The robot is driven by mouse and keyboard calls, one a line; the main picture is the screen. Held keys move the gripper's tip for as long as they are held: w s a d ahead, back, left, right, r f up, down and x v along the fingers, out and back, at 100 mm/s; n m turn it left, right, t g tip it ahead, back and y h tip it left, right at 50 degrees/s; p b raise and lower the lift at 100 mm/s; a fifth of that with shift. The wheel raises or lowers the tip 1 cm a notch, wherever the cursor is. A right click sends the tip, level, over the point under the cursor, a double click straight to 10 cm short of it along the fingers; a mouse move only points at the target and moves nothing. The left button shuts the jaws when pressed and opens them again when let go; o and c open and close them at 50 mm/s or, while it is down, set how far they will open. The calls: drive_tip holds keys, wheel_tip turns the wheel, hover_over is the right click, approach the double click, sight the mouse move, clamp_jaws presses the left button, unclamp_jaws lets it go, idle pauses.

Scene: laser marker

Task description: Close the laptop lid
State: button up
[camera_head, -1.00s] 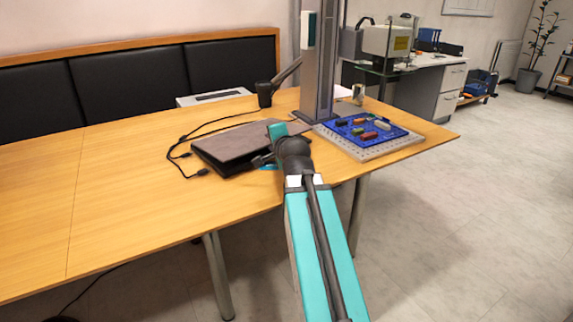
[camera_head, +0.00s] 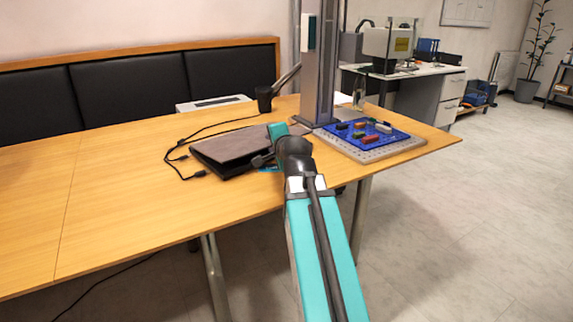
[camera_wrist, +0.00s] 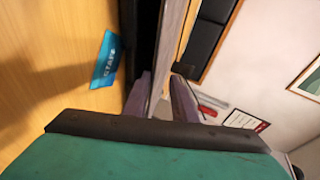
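The laptop (camera_head: 225,150) lies on the wooden table with its grey lid low over the dark base. In the wrist view the laptop (camera_wrist: 169,40) is seen edge-on, and its lid looks slightly raised from the base. My gripper (camera_head: 263,161) is at the laptop's right front edge. In the wrist view my gripper (camera_wrist: 162,97) shows two purplish fingers apart, with the lid's edge appearing between them. Whether they touch the lid cannot be told. My arm hides part of the laptop's right side in the head view.
A blue tray (camera_head: 366,134) with several coloured pieces sits on a perforated plate right of my gripper. A tall grey column (camera_head: 318,70) stands behind. Black cables (camera_head: 185,148) lie left of the laptop. A blue card (camera_wrist: 105,60) lies on the table. The table's left side is clear.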

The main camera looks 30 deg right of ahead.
drive_tip(key=shift+s+a+b, duration=0.2)
drive_tip(key=shift+s+b, duration=0.6)
drive_tip(key=shift+b, duration=2.45)
drive_tip(key=shift+f+p+v, duration=0.2)
drive_tip(key=shift+p+v, duration=0.8)
drive_tip(key=shift+v, duration=0.35)
drive_tip(key=shift+s+f+b, duration=0.1)
drive_tip(key=shift+s+b, duration=0.2)
drive_tip(key=shift+b, duration=0.1)
drive_tip(key=shift+f+b+v, duration=0.2)
drive_tip(key=shift+b+v, duration=0.6)
drive_tip(key=shift+b, duration=0.2)
drive_tip(key=shift+f+b+v, duration=0.15)
drive_tip(key=shift+b+v, duration=0.7)
drive_tip(key=shift+b, duration=0.2)
drive_tip(key=shift+f+b+v, duration=0.2)
drive_tip(key=shift+b+v, duration=0.6)
drive_tip(key=shift+b, duration=0.2)
drive_tip(key=shift+f+b+v, duration=0.25)
drive_tip(key=shift+b+v, duration=0.95)
drive_tip(key=shift+v, duration=0.2)
drive_tip(key=shift+f+b+v, duration=0.2)
drive_tip(key=shift+b+v, duration=1)
drive_tip(key=shift+v, duration=0.2)
drive_tip(key=shift+s, duration=0.1)
